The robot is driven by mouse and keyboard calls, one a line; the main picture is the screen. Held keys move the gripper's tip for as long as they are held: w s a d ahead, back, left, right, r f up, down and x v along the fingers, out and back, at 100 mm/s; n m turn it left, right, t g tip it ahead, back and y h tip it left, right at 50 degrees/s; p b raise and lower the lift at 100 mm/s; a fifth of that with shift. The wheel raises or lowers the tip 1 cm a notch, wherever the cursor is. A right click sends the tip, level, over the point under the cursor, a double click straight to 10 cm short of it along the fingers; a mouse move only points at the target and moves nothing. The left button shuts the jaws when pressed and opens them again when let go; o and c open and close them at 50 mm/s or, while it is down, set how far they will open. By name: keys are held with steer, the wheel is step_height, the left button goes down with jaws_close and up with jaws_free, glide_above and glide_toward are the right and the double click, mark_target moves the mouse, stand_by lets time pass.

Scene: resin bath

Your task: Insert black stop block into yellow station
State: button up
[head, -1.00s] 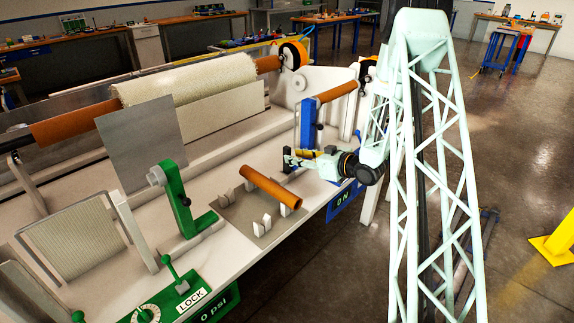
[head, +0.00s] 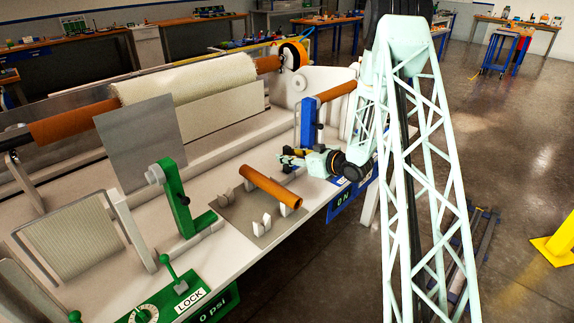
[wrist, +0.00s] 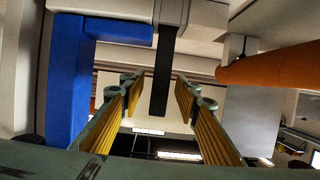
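My gripper (head: 283,156) is left of its wrist in the head view, just in front of the blue post (head: 308,122). In the wrist view my gripper (wrist: 157,95) shows two fingers with ribbed yellow pads, spread apart. A long dark bar (wrist: 165,65), possibly the black stop block, appears between the fingertips, with gaps on both sides; its depth and whether it is touched are unclear. I cannot make out a yellow station in either view.
The blue post (wrist: 68,75) rises close on the left in the wrist view, and an orange roll (wrist: 275,65) on the right. On the bench, an orange tube (head: 270,186) lies on white cradles. A green bracket (head: 178,198) stands further left.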

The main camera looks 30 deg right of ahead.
stand_by(0.4)
steer(key=c, duration=1)
steer(key=shift+r, duration=0.1)
steer(key=shift+r+p, duration=1.15)
steer(key=shift+r, duration=3.8)
